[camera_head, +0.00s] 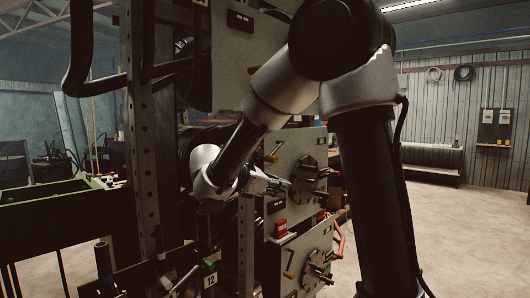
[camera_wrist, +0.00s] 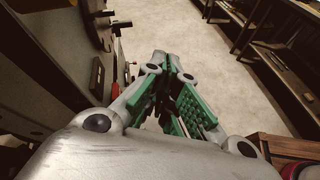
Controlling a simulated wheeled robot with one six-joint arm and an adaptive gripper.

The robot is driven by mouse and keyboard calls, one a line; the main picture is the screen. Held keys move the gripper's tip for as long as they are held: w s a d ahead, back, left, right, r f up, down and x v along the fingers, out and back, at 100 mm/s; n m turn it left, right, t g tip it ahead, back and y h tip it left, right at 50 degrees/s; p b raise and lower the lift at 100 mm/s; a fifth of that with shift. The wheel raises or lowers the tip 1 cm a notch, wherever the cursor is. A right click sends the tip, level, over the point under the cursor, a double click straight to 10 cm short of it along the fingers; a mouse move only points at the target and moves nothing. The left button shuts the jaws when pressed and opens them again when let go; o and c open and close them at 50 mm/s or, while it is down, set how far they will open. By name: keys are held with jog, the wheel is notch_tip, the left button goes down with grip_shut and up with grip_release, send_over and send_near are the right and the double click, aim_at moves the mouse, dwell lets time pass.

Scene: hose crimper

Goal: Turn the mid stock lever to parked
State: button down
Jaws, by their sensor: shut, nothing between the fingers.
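The middle grey panel (camera_head: 292,150) stands upright on the rack, right of centre in the head view. It carries a yellow-tipped lever (camera_head: 271,157) at its upper left and a dark round hub with pegs (camera_head: 309,180). The yellow-tipped one looks like the mid stock lever; its marked positions are too small to read. My gripper (camera_head: 282,186) is in front of this panel, below the yellow tip and left of the hub. In the wrist view my gripper (camera_wrist: 172,62) is shut and empty, its green pads showing. Part of a panel with dark pegs (camera_wrist: 103,20) lies left of it; contact cannot be told.
A lower panel (camera_head: 290,248) has its own yellow handle (camera_head: 290,264) and hub (camera_head: 319,271). A red block (camera_head: 280,228) sits between the panels. An upper panel (camera_head: 240,60) hangs above. Open floor (camera_head: 475,230) lies right; a shelf (camera_wrist: 265,55) stands across it.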

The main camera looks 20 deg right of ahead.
jog(key=s+f+m+y, duration=0.3)
jog(key=s+m+y, duration=0.4)
jog(key=s, duration=0.4)
jog(key=s+f+m+y, duration=0.2)
jog(key=s+m+y, duration=0.4)
jog(key=s+m, duration=0.4)
jog(key=w+r+n+t+y, duration=0.1)
jog(key=w+r+n+t, duration=0.2)
jog(key=w+r, duration=0.9)
jog(key=w+r+n+t, duration=0.35)
jog(key=w+r, duration=0.65)
jog(key=r, duration=0.5)
jog(key=s+f+x, duration=0.1)
jog(key=x, duration=1.1)
jog(key=shift+s+d+f+m, duration=0.2)
jog(key=shift+d+f+m, duration=0.15)
jog(key=shift+d+f, duration=0.3)
